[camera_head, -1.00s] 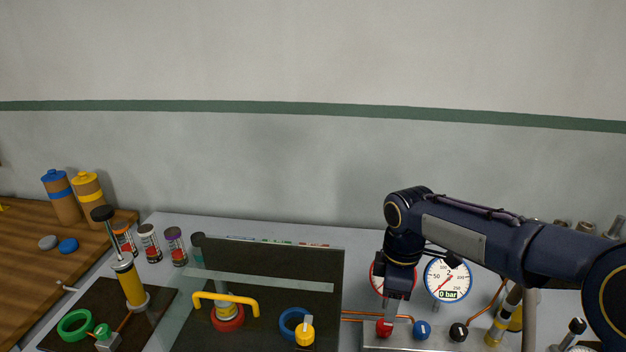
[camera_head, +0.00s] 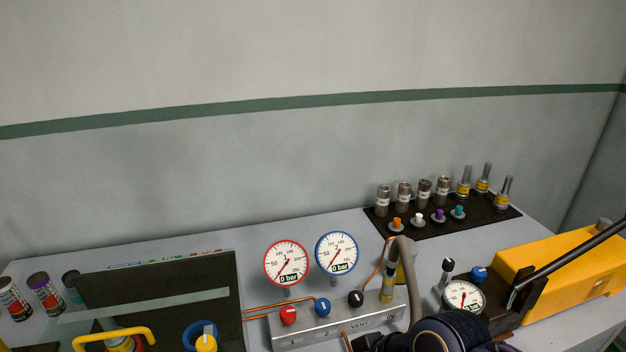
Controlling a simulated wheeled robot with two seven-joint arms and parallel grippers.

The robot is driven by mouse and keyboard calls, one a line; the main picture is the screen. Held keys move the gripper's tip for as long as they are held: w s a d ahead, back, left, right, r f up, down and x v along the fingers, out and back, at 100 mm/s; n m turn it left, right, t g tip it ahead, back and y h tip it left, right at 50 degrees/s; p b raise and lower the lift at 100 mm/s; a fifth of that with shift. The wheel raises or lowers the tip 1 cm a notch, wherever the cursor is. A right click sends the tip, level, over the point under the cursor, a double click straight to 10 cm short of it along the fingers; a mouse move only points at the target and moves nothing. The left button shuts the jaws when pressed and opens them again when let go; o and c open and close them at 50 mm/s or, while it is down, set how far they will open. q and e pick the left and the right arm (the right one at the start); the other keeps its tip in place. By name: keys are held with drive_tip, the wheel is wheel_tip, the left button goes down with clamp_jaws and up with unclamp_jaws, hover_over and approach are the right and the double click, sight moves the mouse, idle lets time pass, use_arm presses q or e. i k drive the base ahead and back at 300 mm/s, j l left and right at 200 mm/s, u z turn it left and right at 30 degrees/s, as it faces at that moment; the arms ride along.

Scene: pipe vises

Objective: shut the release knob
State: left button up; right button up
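A yellow hand pump (camera_head: 560,275) with a long black lever stands at the right of the bench. A blue knob (camera_head: 479,274) sits at its near left end, beside a small gauge (camera_head: 462,297). I cannot tell from the picture whether this knob is the release knob, or whether it is open or shut. A steel manifold block (camera_head: 330,327) carries a red knob (camera_head: 288,315), a blue knob (camera_head: 322,307) and a black knob (camera_head: 356,298). Part of my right arm shows at the bottom edge, below the small gauge; its fingers are out of view. My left gripper is not in view.
Two large gauges, red-rimmed (camera_head: 286,263) and blue-rimmed (camera_head: 337,254), stand behind the manifold and read 0 bar. A grey hose (camera_head: 412,280) arches beside it. A dark mat (camera_head: 500,213) at the back holds several fittings. A dark panel with a clear strip (camera_head: 160,295) stands left.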

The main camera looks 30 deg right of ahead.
sight(479, 274)
drive_tip(key=k+l+z, duration=0.15)
drive_tip(key=k+l, duration=0.55)
drive_tip(key=z, duration=1.85)
drive_tip(key=i+l, duration=0.15)
drive_tip(key=i, duration=0.25)
drive_tip(key=i+l+z, duration=0.15)
drive_tip(key=i, duration=0.25)
